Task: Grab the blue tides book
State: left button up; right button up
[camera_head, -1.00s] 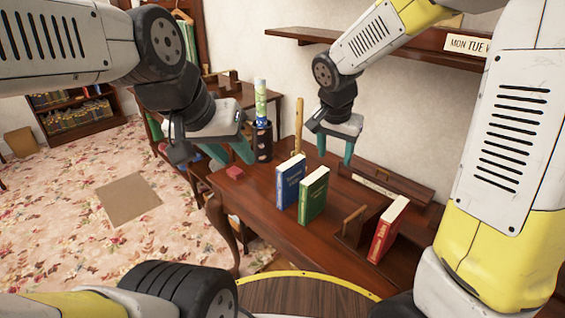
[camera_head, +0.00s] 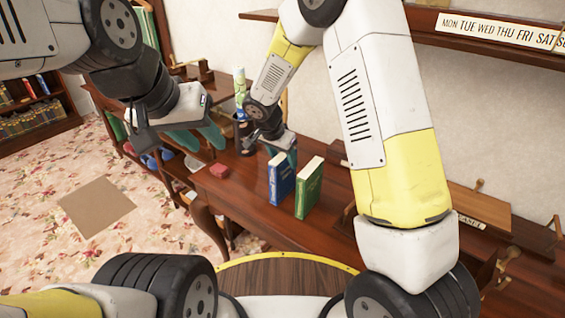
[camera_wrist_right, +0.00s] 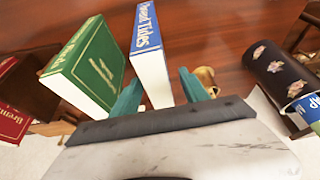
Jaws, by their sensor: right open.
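The blue tides book (camera_head: 280,178) stands upright on the wooden desk (camera_head: 240,198), just left of a green book (camera_head: 309,188). My right gripper (camera_head: 280,152) is open at the top of the blue book, reaching in from behind it. In the right wrist view, the blue book (camera_wrist_right: 149,45) lies between the teal fingers (camera_wrist_right: 160,93), its pale page edges facing the gripper. The left finger is close to the book, with a visible gap on the right side. My left gripper (camera_head: 200,138) is open and empty, left of the books.
The green book (camera_wrist_right: 85,65) is close beside the left finger in the right wrist view, with a red book (camera_wrist_right: 14,112) further left. A dark flowered holder (camera_wrist_right: 278,65) lies to the right. A small red block (camera_head: 219,171) sits on the desk.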

jog(key=shift+x, duration=1)
jog(key=shift+f, duration=0.2)
grip_shut()
dwell(1.2)
